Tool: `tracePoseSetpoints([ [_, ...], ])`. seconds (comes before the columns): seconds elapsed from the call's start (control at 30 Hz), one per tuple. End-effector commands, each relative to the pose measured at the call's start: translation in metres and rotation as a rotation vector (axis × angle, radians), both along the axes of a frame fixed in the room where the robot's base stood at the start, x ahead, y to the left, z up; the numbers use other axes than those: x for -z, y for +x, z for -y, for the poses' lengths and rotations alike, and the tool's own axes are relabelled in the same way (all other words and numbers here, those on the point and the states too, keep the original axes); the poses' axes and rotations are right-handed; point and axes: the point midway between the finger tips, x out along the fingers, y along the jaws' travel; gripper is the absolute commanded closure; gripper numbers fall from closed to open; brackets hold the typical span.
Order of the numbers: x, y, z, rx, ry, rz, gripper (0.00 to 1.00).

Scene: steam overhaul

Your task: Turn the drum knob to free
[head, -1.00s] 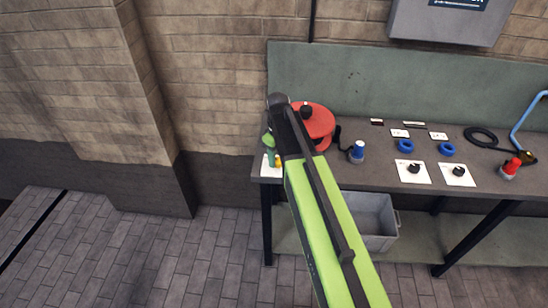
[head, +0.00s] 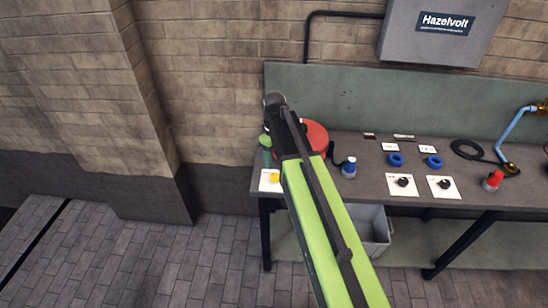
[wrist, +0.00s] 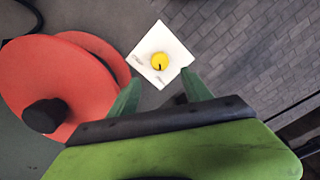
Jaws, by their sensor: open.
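A yellow knob (wrist: 160,62) with a dark pointer mark sits on a square white card (wrist: 172,44) with small labels, too small to read. In the head view the yellow knob (head: 275,178) is at the bench's left end. A red drum (wrist: 30,68) with a black knob (wrist: 43,115) lies to the left in the wrist view; my arm partly covers the drum (head: 317,137) in the head view. My gripper (wrist: 160,92) is open and empty, its green fingers spread below the card in the picture, apart from the yellow knob. In the head view the gripper (head: 265,141) is partly hidden.
The grey bench (head: 350,178) holds a blue-capped part (head: 349,167), blue rings (head: 394,160), two black knobs on cards (head: 402,182), a red part (head: 493,180) and a black hose loop (head: 467,149). A grey bin (head: 378,225) stands underneath. Floor at the left is clear.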

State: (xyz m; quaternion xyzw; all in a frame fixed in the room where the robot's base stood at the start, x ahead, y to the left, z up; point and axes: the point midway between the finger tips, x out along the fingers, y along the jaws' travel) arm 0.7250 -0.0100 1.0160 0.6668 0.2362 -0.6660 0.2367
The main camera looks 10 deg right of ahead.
Motion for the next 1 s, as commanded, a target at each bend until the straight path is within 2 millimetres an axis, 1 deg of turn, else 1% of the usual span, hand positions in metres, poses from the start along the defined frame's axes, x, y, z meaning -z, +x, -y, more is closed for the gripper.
tracePoseSetpoints([
  [0.03, -0.023, 0.0, 0.0, 0.0, 0.0, 0.0, 0.43],
  [0.2, -0.06, 0.001, 0.0, 0.0, -0.001, 0.001, 0.43],
  [0.33, -0.08, 0.001, 0.0, 0.0, 0.0, 0.001, 0.43],
  [0.43, -0.085, 0.001, 0.001, 0.001, 0.0, 0.001, 0.43],
  [0.9, -0.082, 0.001, 0.001, 0.001, 0.0, 0.001, 0.43],
  [0.97, -0.077, 0.001, 0.0, 0.001, 0.0, 0.001, 0.43],
  [1.0, -0.071, 0.001, 0.0, 0.0, 0.0, 0.001, 0.43],
])
